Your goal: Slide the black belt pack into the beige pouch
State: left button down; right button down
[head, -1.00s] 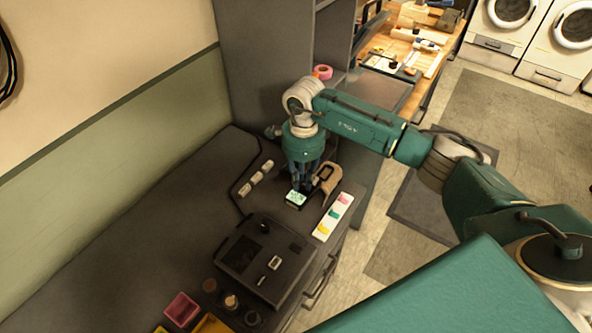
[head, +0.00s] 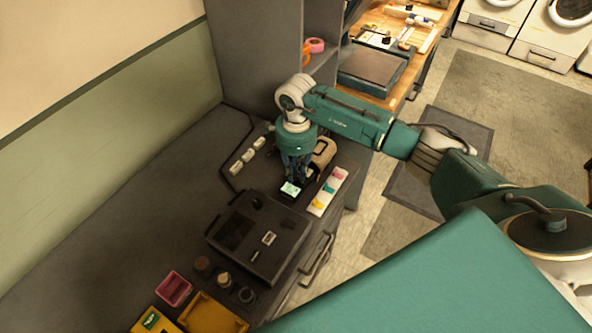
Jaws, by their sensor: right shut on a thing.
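The beige pouch (head: 323,151) stands on the dark worktop, partly hidden behind my right gripper. My right gripper (head: 294,181) points down and is shut on the black belt pack (head: 290,189), whose pale lit screen faces up. The pack is in front of the pouch and to its left, apart from it. The fingertips are dark against the pack, and I cannot tell whether the pack touches the worktop. My left gripper is not in view.
A strip with coloured pads (head: 328,190) lies to the right of the pack. A large black case (head: 258,237) is in front. Several small pale blocks (head: 247,156) lie at the left. A pink bin (head: 174,289) and yellow tray (head: 212,315) are nearest. The worktop's left side is clear.

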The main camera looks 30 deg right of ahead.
jog(key=c, duration=1.6)
grip_release()
jog(key=shift+o, duration=0.2)
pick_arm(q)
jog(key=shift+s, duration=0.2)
pick_arm(e)
notch_tip(320, 180, up, 12)
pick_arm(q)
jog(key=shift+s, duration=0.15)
pick_arm(e)
jog(key=shift+d, duration=0.1)
